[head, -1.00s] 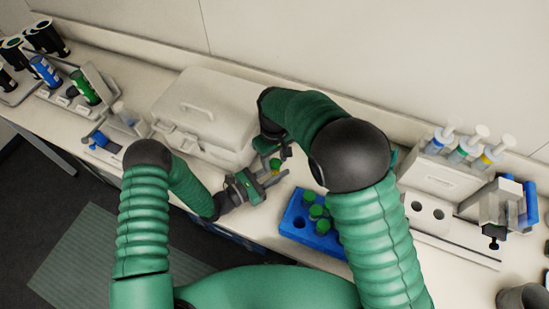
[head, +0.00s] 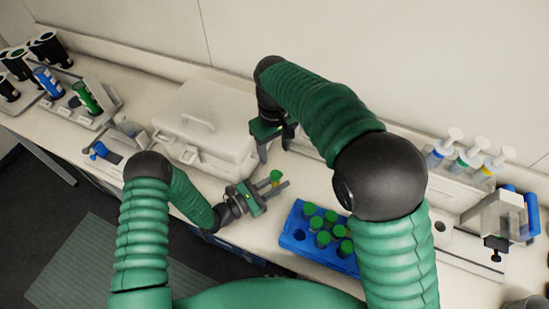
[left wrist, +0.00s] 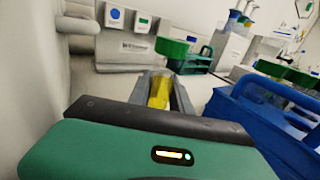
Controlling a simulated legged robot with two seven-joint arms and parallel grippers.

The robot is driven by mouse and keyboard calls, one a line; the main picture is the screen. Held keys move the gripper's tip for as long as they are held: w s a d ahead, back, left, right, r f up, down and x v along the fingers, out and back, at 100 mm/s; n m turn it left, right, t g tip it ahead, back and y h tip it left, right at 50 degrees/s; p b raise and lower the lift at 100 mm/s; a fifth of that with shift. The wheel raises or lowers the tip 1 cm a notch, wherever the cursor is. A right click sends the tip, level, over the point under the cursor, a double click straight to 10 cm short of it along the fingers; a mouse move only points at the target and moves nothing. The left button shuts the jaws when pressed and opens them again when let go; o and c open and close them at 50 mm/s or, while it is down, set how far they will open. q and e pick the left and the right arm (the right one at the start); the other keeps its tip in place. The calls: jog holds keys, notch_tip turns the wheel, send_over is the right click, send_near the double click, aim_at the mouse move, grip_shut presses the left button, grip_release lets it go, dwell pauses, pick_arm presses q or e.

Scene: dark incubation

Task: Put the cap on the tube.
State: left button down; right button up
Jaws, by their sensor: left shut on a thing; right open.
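My left gripper (head: 270,192) is shut on an upright tube in front of the white case. The tube (left wrist: 160,91) has yellow contents and shows between the fingers in the left wrist view. A green cap (head: 276,174) sits at the tube's top, and the cap also shows in the left wrist view (left wrist: 172,46). How firmly it is seated I cannot tell. My right gripper (head: 276,147) is open and empty, above and behind the tube, apart from the cap.
A blue rack (head: 296,236) with several green-capped tubes stands right of my left gripper. The white case (head: 205,115) is behind to the left. Pipettes (head: 468,152) and a clamp-like device (head: 497,222) are at the right. Bare bench lies around the tube.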

jog(key=shift+r, duration=0.35)
pick_arm(q)
jog(key=c, duration=1.1)
grip_release()
jog(key=b+v, duration=0.3)
jog(key=v, duration=1.3)
jog(key=shift+w+a+f, duration=0.1)
jog(key=shift+a, duration=0.1)
pick_arm(e)
notch_tip(320, 180, down, 4)
jog(key=shift+r, duration=0.2)
pick_arm(q)
jog(key=shift+s+a+b, duration=0.25)
jog(key=shift+b, duration=0.05)
